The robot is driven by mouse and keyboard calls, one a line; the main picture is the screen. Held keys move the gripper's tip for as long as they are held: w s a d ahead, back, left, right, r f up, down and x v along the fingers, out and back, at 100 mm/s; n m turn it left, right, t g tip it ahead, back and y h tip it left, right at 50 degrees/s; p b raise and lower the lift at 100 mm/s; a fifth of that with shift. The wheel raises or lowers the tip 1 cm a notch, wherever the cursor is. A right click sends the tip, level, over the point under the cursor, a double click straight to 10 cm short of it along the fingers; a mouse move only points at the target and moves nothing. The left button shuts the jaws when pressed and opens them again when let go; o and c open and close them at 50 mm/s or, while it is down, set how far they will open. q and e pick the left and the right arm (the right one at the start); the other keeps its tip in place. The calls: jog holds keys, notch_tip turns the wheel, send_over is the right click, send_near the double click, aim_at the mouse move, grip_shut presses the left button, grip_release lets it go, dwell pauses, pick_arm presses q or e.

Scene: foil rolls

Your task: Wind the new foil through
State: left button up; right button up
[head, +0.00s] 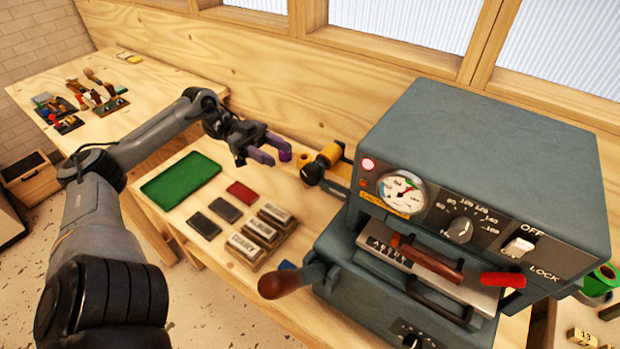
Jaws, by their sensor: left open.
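A grey-green foil press (480,150) stands at the right, with a gauge, a dial and a switch on its front. An orange-yellow roll (331,153) sits at the press's left side, with a black knob (312,173) at its near end. My left gripper (273,153) has purple fingers. It is open and appears empty, a little left of the knob and roll, apart from them in the picture. I cannot make out a foil strip running through the press. A green roll (603,276) shows partly at the right edge. My right gripper is not in view.
A green mat (181,180), dark pads (203,225), a red pad (242,193) and several labelled blocks (255,238) lie on the bench left of the press. A wooden-handled lever (290,281) sticks out from the press's front left. Tools lie on the far-left table (155,75).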

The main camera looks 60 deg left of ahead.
aim_at(305, 166)
pick_arm(q)
jog(key=x, duration=0.9)
jog(key=shift+w+d+p, duration=0.1)
jog(key=shift+d+p, duration=0.05)
jog(key=shift+p, duration=0.25)
jog(key=shift+w+d, duration=0.3)
jog(key=shift+d, duration=0.3)
